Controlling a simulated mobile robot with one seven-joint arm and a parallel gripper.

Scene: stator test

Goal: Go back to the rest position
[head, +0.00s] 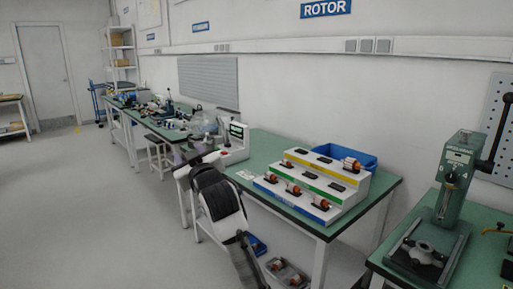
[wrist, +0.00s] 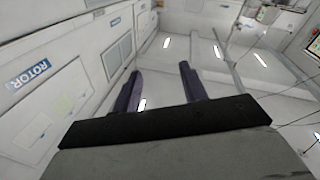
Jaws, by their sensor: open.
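My gripper (wrist: 160,88) is open and empty in the wrist view, with its two dark fingers apart and only the tilted room behind them. In the head view, my arm is raised in front of the green-topped table (head: 253,142). My gripper points away from me there, left of the white tester (head: 236,143), and nothing shows in it. A stepped white rack (head: 345,190) with yellow, green and blue strips stands on the table and holds several copper-and-black rotors (head: 350,164). The rack is right of my arm and apart from it.
A blue bin (head: 362,157) stands behind the rack. A grey bin (head: 286,274) with parts is below the table. A green press (head: 450,185) stands on the right bench. More cluttered benches (head: 165,130) run to the back left. The floor (head: 80,200) at left is clear.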

